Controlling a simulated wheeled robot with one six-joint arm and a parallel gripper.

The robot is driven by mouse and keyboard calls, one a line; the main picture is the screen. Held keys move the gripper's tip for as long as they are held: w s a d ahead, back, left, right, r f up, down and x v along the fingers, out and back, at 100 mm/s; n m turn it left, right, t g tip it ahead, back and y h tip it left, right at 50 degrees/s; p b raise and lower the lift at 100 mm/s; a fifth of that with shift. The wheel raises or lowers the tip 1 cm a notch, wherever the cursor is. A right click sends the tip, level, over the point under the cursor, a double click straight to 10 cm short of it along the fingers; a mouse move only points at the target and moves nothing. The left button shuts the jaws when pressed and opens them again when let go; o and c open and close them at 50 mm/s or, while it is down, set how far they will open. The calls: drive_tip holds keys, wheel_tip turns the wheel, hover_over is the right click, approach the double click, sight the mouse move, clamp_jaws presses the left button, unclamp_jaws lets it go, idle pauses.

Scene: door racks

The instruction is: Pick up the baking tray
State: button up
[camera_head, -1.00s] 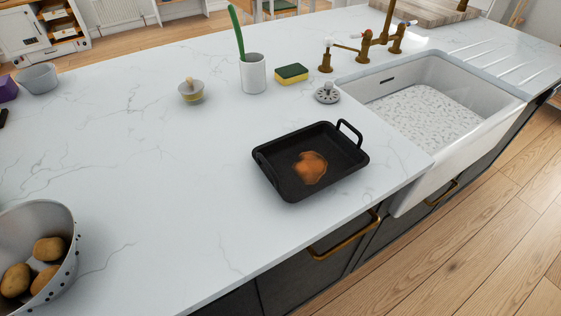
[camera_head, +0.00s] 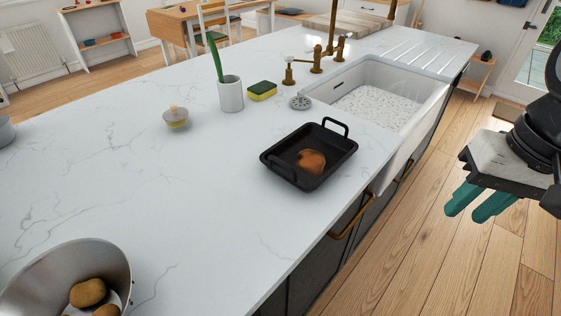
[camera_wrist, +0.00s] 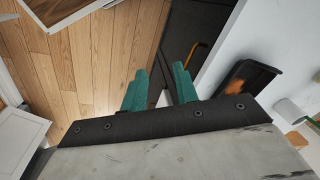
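The black baking tray (camera_head: 285,172) lies on the white marble counter, left of the sink's near corner. It has a raised handle at each end and an orange-brown stain or food patch (camera_head: 311,161) inside. In the wrist view the tray (camera_wrist: 238,88) shows at the right, partly cut by my gripper's body. My gripper (camera_head: 470,205) has teal fingers and hangs over the wooden floor to the right of the counter, well apart from the tray. In the wrist view its fingers (camera_wrist: 160,92) stand apart with nothing between them.
A white sink (camera_head: 400,95) with a brass tap (camera_head: 318,60) lies behind the tray. Brass handles stick out below the counter edge.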

drive_tip(key=w+a+f+m+y, duration=0.3)
drive_tip(key=w+a+m+y, duration=0.4)
drive_tip(key=w+a+m, duration=0.4)
drive_tip(key=w+f+m+t, duration=0.2)
drive_tip(key=w+m, duration=0.3)
drive_tip(key=w+d+f+m+t+y, duration=0.1)
drive_tip(key=w+f+m, duration=0.1)
drive_tip(key=w+m, duration=0.3)
drive_tip(key=w+d+f+m+t+y, duration=0.1)
drive_tip(key=w+f+m+t, duration=0.1)
drive_tip(key=w+m, duration=0.2)
drive_tip(key=shift+w+d+f+m+t, duration=0.1)
drive_tip(key=shift+w+f+m+t, duration=0.1)
drive_tip(key=shift+w, duration=0.7)
drive_tip(key=shift+w+d+f+m+t, duration=0.1)
drive_tip(key=shift+w+m, duration=0.1)
drive_tip(key=shift+w, duration=0.65)
drive_tip(key=shift+w+f, duration=0.2)
drive_tip(key=shift+w, duration=0.1)
drive_tip(key=x, duration=0.7)
drive_tip(key=shift+w+d+f, duration=0.15)
drive_tip(key=shift+w+f, duration=0.15)
drive_tip(key=shift+w, duration=0.1)
clamp_jaws()
